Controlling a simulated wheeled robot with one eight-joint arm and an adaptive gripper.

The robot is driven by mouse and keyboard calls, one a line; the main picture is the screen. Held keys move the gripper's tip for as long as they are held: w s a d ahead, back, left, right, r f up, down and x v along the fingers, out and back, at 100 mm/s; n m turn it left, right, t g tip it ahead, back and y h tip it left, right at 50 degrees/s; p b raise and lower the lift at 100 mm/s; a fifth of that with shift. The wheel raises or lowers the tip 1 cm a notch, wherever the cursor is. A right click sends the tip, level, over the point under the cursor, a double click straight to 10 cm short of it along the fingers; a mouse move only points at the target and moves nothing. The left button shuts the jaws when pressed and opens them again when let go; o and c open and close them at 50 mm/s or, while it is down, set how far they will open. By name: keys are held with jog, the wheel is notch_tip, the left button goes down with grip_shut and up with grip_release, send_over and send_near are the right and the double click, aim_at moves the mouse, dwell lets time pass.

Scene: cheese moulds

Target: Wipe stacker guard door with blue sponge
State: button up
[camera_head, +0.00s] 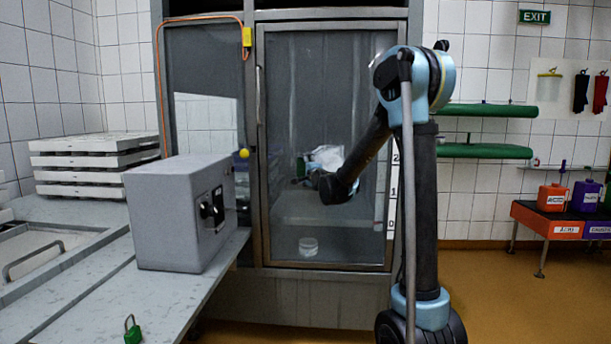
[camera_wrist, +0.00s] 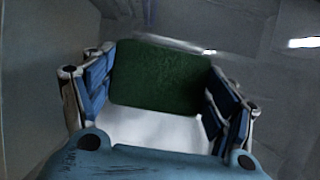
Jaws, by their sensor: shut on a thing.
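The stacker guard door (camera_head: 290,110) is a tall, metal-framed clear panel in the middle of the head view, and it looks closed. My gripper (camera_wrist: 160,72) is in front of the panel; my arm partly hides it in the head view. In the wrist view its blue-padded fingers are shut on a block with a dark green, rough face (camera_wrist: 160,85). I see no blue on the block. A pale white area shows below the green face, and I cannot tell if it is part of the block. Whether the block touches the panel is unclear.
A grey box with a black switch (camera_head: 175,215) stands on the metal bench left of the door. Stacked white trays (camera_head: 95,165) are behind it. A green padlock (camera_head: 132,330) lies at the bench front. An orange table (camera_head: 548,222) with containers is far right. Floor at right is clear.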

jog(key=shift+w+r, duration=0.15)
jog(key=shift+r, duration=1.15)
jog(key=shift+w+r, duration=0.1)
jog(key=shift+r, duration=1.2)
